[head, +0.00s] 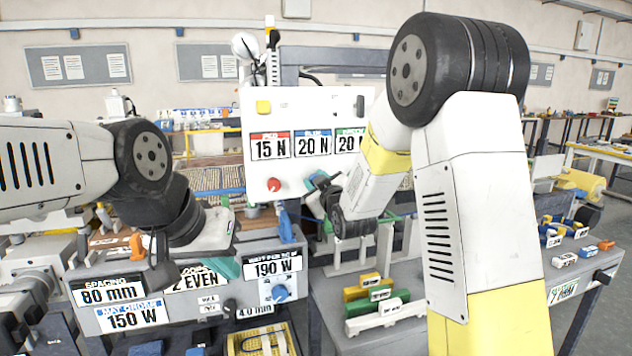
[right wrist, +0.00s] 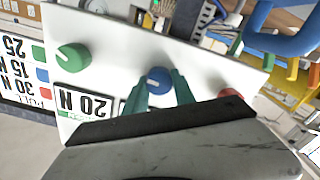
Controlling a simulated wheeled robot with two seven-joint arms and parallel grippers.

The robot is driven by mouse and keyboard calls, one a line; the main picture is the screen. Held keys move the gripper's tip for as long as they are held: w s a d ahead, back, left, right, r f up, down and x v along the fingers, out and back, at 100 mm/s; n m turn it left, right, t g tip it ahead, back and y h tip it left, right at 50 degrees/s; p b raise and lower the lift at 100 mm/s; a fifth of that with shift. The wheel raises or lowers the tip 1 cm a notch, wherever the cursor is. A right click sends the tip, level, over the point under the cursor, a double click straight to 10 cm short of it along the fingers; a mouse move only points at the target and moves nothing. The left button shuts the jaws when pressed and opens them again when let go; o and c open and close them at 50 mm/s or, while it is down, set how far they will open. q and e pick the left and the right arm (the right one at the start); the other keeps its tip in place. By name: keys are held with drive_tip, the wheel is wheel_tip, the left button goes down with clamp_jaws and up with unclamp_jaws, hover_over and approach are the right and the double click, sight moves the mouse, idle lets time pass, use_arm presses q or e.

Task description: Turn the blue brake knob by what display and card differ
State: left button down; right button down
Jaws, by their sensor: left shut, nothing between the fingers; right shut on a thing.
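The white brake panel (head: 257,120) shows red 15 N, blue 20 N (head: 313,146) and green 20 N displays, the green one partly covered by my right arm. The red knob (head: 274,185) is below them. In the right wrist view, the blue knob (right wrist: 158,76) sits between the green knob (right wrist: 73,57) and the red knob (right wrist: 231,97). My right gripper (right wrist: 160,88) is shut on the blue knob; its teal fingers flank it. A card (right wrist: 24,75) reads, upside down, red 30 N, blue 15 N, green 25. My left gripper (head: 228,268) is shut and empty above the console.
The console (head: 205,318) at front left carries labels such as 80 mm, 150 W and 190 W, and another blue knob (head: 281,293). Coloured blocks (head: 384,310) lie on the grey bench right of it. My right arm blocks much of the right side.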

drive_tip(key=c, duration=1)
unclamp_jaws()
drive_tip(key=shift+c, duration=0.2)
drive_tip(key=shift+s, duration=0.1)
drive_tip(key=v, duration=0.7)
drive_tip(key=shift+s, duration=0.3)
drive_tip(key=shift+d, duration=0.15)
drive_tip(key=s+d+m+g+h, duration=0.2)
drive_tip(key=s+d+m+g, duration=0.3)
drive_tip(key=s+d, duration=0.35)
drive_tip(key=s+d+m+g, duration=0.2)
drive_tip(key=s+g, duration=0.1)
drive_tip(key=s, duration=0.7)
drive_tip(key=s+d+f+m+g+h, duration=0.1)
drive_tip(key=s+m+g, duration=0.1)
drive_tip(key=s, duration=0.8)
drive_tip(key=shift+s+d+f+g, duration=0.25)
drive_tip(key=shift+s+d+g, duration=0.1)
drive_tip(key=shift+g, duration=0.15)
